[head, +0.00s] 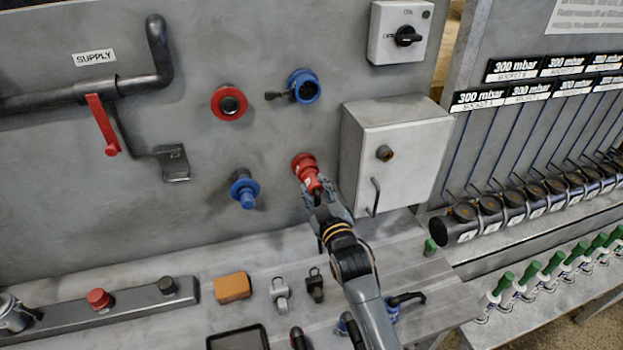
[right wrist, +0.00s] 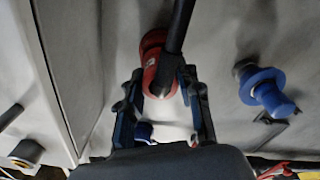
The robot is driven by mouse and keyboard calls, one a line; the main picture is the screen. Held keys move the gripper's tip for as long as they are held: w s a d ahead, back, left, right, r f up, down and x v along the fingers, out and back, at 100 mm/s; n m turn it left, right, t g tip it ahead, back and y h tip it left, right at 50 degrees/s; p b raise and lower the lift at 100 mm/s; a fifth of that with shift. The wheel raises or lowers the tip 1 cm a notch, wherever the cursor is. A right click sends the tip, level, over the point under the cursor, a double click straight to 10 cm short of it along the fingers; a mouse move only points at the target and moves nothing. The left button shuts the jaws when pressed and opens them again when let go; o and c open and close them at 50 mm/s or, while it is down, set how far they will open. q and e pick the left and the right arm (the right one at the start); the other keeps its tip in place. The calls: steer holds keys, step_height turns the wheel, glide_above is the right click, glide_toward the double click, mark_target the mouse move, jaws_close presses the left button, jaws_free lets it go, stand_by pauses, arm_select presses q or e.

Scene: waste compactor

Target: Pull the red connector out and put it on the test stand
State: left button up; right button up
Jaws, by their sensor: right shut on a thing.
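The red connector (head: 312,180) sits at a red socket on the grey wall panel, below the blue socket. My right gripper (head: 318,195) reaches it from below and is shut on its body. In the right wrist view the red connector (right wrist: 152,75) lies between the two fingers (right wrist: 160,100), with a dark bar crossing in front of it. I cannot tell whether it is fully seated in the socket. My left gripper is not in view. I cannot tell which thing is the test stand.
A grey box (head: 395,150) with a handle stands close right of my gripper. A blue connector (head: 244,190) is plugged in to the left. An orange block (head: 232,287) and a black tray (head: 238,339) lie on the bench.

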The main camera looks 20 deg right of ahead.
mark_target(319, 195)
stand_by(0.3)
steer(key=shift+s+p, duration=0.8)
steer(key=shift+s, duration=0.7)
steer(key=shift+s+d+p, duration=0.1)
steer(key=shift+s+p, duration=0.5)
steer(key=shift+s, duration=0.75)
steer(key=shift+r, duration=0.1)
